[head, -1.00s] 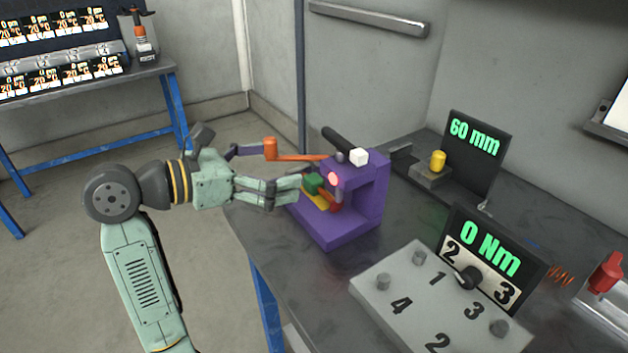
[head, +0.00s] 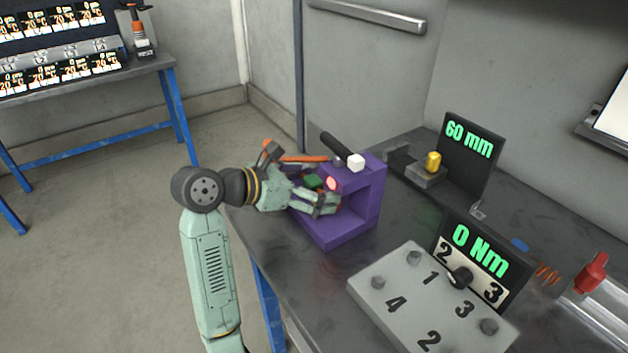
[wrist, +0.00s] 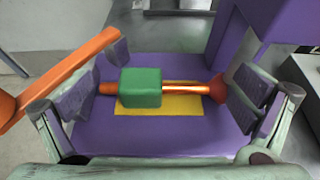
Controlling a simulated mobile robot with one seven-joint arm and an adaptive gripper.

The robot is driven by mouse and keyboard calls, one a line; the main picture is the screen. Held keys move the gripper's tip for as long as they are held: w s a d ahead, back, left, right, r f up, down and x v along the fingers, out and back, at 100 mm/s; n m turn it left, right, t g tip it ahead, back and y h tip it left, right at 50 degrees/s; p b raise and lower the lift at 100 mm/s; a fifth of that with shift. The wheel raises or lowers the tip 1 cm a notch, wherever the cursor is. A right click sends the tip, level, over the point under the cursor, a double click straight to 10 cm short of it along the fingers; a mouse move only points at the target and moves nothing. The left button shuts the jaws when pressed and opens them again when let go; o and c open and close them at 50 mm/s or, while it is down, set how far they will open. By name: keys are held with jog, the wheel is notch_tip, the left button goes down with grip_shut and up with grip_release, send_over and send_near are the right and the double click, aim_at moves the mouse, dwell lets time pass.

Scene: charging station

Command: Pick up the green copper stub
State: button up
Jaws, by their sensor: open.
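The green copper stub (wrist: 141,88) shows in the wrist view as a copper rod with a green block around its left half and a wider reddish end at the right. It lies level over a yellow patch (wrist: 160,110) inside the purple fixture (head: 345,227). In the head view only part of its green block (head: 314,181) shows beside my fingers. My gripper (wrist: 178,92) is open, with one pad beyond each end of the rod. The right pad is close to the reddish end; I cannot tell whether they touch.
An orange lever (wrist: 75,68) runs close by the left finger in the wrist view. The fixture's purple upright (wrist: 235,40) stands behind the right finger. A numbered grey panel (head: 398,290) and a yellow cylinder (head: 433,162) on a stand are to the right on the table.

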jog(key=shift+w+d+f, duration=0.15)
jog(key=shift+d, duration=0.05)
jog(key=shift+c, duration=0.4)
jog(key=c, duration=1.1)
